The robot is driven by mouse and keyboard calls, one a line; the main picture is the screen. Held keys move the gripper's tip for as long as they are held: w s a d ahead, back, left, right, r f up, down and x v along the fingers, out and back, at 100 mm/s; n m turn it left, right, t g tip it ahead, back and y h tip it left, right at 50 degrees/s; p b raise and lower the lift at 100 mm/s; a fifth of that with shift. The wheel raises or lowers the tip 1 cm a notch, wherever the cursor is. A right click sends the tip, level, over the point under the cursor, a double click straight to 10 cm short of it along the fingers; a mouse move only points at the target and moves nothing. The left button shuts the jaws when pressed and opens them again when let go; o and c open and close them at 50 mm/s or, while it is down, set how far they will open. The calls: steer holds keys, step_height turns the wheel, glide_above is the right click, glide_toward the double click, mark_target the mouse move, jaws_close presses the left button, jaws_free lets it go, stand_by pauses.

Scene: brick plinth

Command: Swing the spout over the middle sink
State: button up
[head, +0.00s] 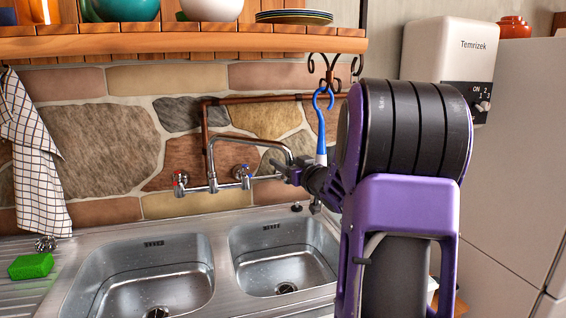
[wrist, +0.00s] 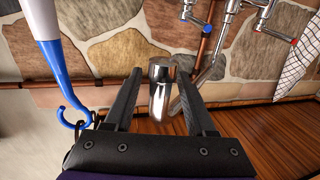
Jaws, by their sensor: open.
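The chrome spout (head: 250,138) rises from the wall tap with red and blue handles and arches rightward, its outlet end on the right basin's side. My gripper (head: 288,168) is at that end. In the wrist view the spout's end (wrist: 159,100) shows between the two open fingers of my gripper (wrist: 158,74); I cannot tell whether they touch it. Two steel basins show, a left one (head: 95,290) and a right one (head: 245,262). My arm hides what lies further right, so I cannot tell which is the middle sink.
A blue-and-white hooked brush (head: 321,125) hangs from an iron hook close to my gripper. A wooden shelf (head: 180,45) with dishes runs above. A green sponge (head: 31,265) and checked towel (head: 40,180) are at left. A white heater (head: 447,60) and fridge (head: 515,150) are at right.

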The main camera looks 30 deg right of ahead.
steer(key=shift+w, duration=0.5)
jaws_close()
stand_by(1.2)
